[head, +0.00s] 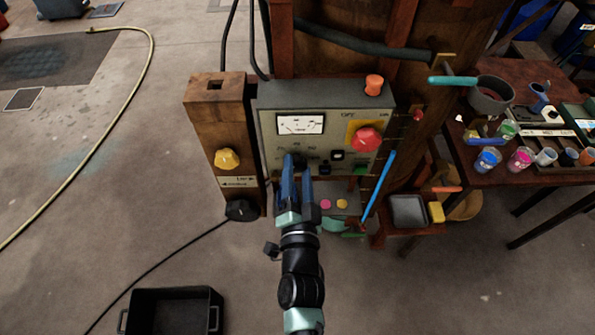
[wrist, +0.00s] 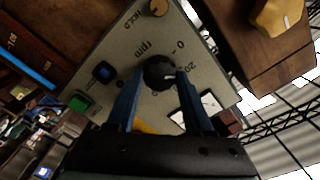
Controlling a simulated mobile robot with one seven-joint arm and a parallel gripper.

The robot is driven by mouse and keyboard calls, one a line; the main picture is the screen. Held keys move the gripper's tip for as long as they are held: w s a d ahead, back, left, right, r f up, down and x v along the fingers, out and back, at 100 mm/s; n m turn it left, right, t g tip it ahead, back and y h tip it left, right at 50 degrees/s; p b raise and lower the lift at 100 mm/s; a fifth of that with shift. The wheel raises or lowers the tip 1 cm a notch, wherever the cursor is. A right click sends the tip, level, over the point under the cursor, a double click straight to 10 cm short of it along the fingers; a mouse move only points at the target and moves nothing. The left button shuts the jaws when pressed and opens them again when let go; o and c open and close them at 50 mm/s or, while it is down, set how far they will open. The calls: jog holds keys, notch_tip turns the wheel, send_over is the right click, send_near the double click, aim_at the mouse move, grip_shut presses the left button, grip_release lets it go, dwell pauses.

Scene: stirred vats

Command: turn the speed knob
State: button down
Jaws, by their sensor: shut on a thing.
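The speed knob (wrist: 160,72) is a round black knob with a light pointer mark, on the grey control panel (head: 345,103). In the wrist view the panel (wrist: 125,45) shows "rpm" and number marks around the knob. My gripper (head: 298,165) reaches the lower left part of the panel. In the wrist view the blue fingers of my gripper (wrist: 158,84) stand on either side of the knob, shut on it. In the head view the fingers largely hide the knob.
The panel has a meter (head: 301,124), a large red knob (head: 366,139) and a green button (head: 361,169). A yellow knob (head: 227,159) sits on the wooden post at left. A blue rod (head: 379,184) leans at right. A black crate (head: 172,312) stands on the floor.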

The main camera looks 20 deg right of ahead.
dwell(0.3)
jog(key=shift+c, duration=1.4)
grip_release()
jog(key=b+v, duration=0.3)
jog(key=v, duration=1)
